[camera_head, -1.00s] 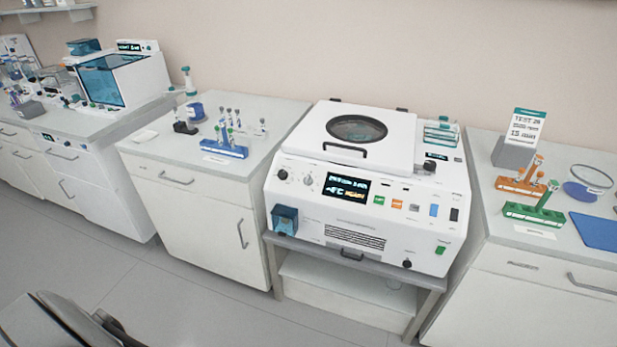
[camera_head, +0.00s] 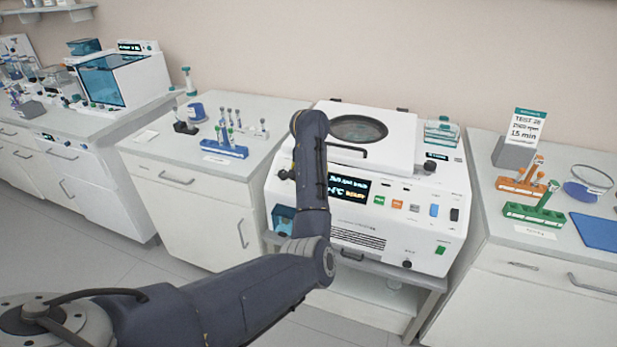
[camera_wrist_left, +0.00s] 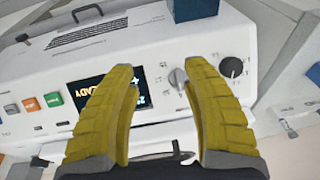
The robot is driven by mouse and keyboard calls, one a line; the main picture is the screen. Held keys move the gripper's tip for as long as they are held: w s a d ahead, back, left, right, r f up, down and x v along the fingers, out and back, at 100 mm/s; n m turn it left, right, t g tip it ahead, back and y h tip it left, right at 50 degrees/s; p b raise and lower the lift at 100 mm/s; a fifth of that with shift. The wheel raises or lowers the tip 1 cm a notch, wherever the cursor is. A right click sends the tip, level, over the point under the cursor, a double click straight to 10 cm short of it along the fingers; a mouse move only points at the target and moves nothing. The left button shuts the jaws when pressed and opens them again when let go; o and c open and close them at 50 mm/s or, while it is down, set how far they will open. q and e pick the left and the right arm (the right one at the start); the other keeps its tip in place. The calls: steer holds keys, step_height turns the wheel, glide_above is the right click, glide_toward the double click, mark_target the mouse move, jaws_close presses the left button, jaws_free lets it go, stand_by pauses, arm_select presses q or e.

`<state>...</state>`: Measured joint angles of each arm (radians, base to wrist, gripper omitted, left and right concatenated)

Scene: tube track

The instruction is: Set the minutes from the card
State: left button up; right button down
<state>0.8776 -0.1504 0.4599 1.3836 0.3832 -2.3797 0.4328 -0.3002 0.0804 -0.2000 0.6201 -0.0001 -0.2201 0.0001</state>
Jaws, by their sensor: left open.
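The card (camera_head: 524,126) stands in a grey block on the right bench. It shows "TEST 28", a blurred rpm line and "15 min". The white centrifuge (camera_head: 400,225) has a dark display (camera_head: 347,190) with small, partly hidden text. In the left wrist view the picture is turned over. My left gripper (camera_wrist_left: 161,68) is open and empty over the front panel, its yellow fingers apart. A pale knob (camera_wrist_left: 178,78) shows between the fingertips, close to the right one. A black knob (camera_wrist_left: 231,67) lies outside that finger. In the head view my arm hides the gripper.
The centrifuge lid (camera_head: 350,130) has a dark handle. Coloured buttons (camera_head: 397,204) sit right of the display. A blue box (camera_head: 284,218) juts from the lower left front. A blue tube rack (camera_head: 225,150) stands on the left bench, a green rack (camera_head: 533,213) on the right bench.

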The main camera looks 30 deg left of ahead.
arm_select(q)
steer(key=a+r+n+t, duration=0.1)
steer(key=a+r+t, duration=0.15)
steer(key=r, duration=0.85)
steer(key=shift+g+h, duration=0.35)
steer(key=shift+h, duration=0.05)
steer(key=x, duration=1.7)
steer(key=shift+w+a, duration=0.35)
steer(key=shift+w, duration=0.05)
steer(key=shift+c, duration=0.2)
jaws_close()
